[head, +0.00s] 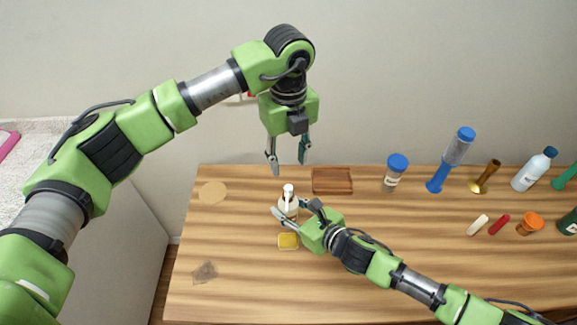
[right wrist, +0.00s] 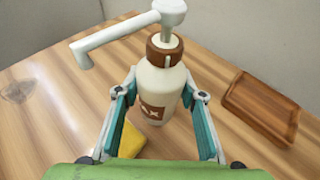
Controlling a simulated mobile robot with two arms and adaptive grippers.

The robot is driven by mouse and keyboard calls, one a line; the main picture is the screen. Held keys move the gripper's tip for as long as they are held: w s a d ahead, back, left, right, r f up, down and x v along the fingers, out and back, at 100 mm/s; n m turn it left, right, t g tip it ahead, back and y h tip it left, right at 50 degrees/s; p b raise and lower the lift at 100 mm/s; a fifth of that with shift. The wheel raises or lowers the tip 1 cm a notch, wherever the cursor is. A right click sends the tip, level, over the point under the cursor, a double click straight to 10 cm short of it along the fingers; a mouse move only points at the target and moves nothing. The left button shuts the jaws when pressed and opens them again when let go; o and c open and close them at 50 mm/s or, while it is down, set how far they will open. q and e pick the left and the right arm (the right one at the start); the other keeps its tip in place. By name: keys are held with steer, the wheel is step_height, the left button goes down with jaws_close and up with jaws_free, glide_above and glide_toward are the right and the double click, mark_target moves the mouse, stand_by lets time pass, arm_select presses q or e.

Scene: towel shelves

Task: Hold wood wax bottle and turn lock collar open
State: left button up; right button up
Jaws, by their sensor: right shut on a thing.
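The wood wax bottle (right wrist: 161,88) is cream with a brown label, a brown lock collar (right wrist: 164,51) and a white pump head (right wrist: 170,10) whose spout points left in the right wrist view. It stands upright on the table, and in the head view the bottle (head: 288,204) is partly hidden by my gripper. My right gripper (right wrist: 164,88) is shut on the bottle's body, one finger on each side, below the collar. My left gripper (head: 288,164) is open and empty, pointing down above and behind the bottle.
A yellow sponge-like block (head: 288,241) lies in front of the bottle. A brown wooden tray (head: 332,181) lies behind it to the right. A blue-capped jar (head: 394,173) and several other items stand farther right. The table's left part (head: 225,230) is mostly clear.

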stand_by(0.3)
arm_select(q)
steer(key=f+n+g+h, duration=0.1)
steer(key=f, duration=0.1)
steer(key=a+f+n+g+h, duration=0.1)
steer(key=f+n+h, duration=0.1)
steer(key=a+f+n+g+h, duration=0.1)
steer(key=f+g+h, duration=0.1)
steer(key=f, duration=0.1)
steer(key=shift+s+a+n, duration=0.1)
steer(key=shift+s+n, duration=0.2)
steer(key=shift+n, duration=0.1)
steer(key=w+a+f+n+h, duration=0.2)
steer(key=a+f+n+h, duration=0.2)
steer(key=n+h, duration=0.1)
steer(key=n+t+h, duration=0.4)
steer(key=t+h, duration=0.1)
steer(key=h, duration=0.3)
glide_toward(288, 194)
step_height(288, 194, down, 3)
steer(key=w+a, duration=0.2)
steer(key=d, duration=1.2)
steer(key=shift+w+d, duration=0.1)
steer(key=shift+w, duration=0.15)
jaws_close()
